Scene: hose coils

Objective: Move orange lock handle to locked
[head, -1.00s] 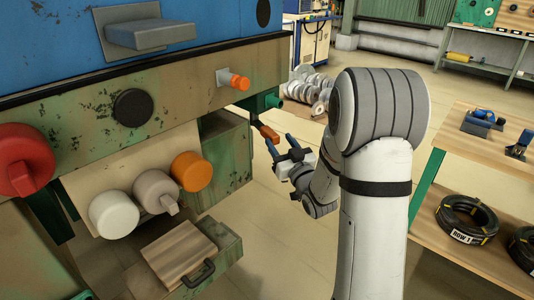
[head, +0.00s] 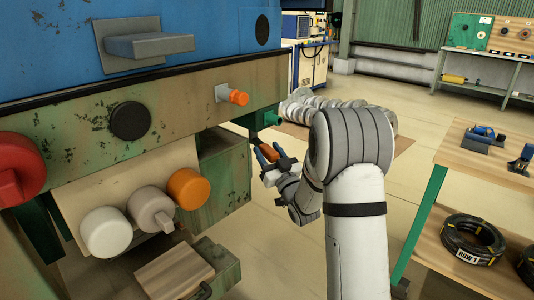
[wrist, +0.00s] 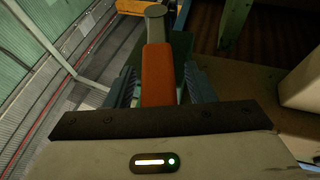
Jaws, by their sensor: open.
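The orange lock handle (head: 268,153) hangs under the green bracket at the machine's right corner in the head view. In the wrist view the handle (wrist: 157,75) runs up between my fingers, with a grey round end at its top. My gripper (head: 271,155) is open, with its blue fingers on either side of the handle. In the wrist view my gripper (wrist: 160,88) shows a finger left and right of the handle, with a narrow gap on the right. Contact on the left is unclear.
The machine's beam (head: 130,115) carries an orange knob (head: 238,97) and a black round cap (head: 130,121). White, grey and orange knobs sit lower on the panel (head: 90,195). A wooden bench (head: 480,160) with coiled hoses (head: 470,238) stands at right. Floor between is clear.

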